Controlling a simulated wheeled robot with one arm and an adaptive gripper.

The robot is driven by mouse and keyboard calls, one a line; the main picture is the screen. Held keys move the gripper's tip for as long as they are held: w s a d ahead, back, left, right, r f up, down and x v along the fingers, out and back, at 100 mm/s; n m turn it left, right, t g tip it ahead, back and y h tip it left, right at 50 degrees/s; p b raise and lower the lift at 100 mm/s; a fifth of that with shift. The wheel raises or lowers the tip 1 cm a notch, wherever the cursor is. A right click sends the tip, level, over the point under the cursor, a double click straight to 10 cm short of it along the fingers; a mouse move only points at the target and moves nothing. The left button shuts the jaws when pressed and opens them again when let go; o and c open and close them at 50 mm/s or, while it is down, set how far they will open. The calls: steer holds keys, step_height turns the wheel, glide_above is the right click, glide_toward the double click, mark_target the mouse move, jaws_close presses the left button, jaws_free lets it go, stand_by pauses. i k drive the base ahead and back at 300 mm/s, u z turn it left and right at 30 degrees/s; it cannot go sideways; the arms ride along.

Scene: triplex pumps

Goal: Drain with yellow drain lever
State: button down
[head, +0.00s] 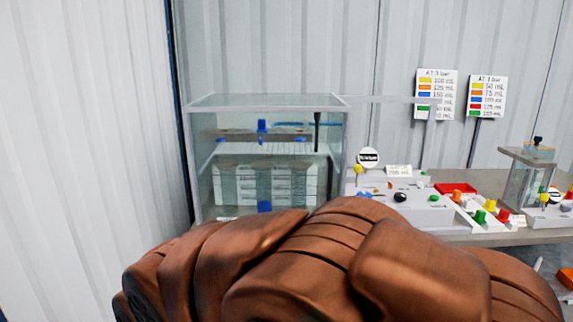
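Several small yellow parts show in the head view. One yellow knob (358,170) stands on a thin stem by the right side of a large clear tank (203,178). Another yellow piece (490,205) sits in a row of coloured pieces on the bench. A third yellow knob (543,198) is by a small clear tank (519,182) at the right. I cannot tell which is the drain lever. My brown arm fills the lower middle and hides the bench front. My gripper is not in view.
The bench (465,178) runs along the corrugated wall. A red tray (455,188), a black knob (400,197) and green and red pieces lie on it. Two sign boards (436,93) (487,97) with colour lists stand behind. The left side shows only pale wall panels.

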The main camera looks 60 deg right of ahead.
mark_target(357, 168)
steer(key=u, duration=0.9)
steer(key=k, duration=1.15)
steer(key=z, duration=2.05)
steer(key=i, duration=0.5)
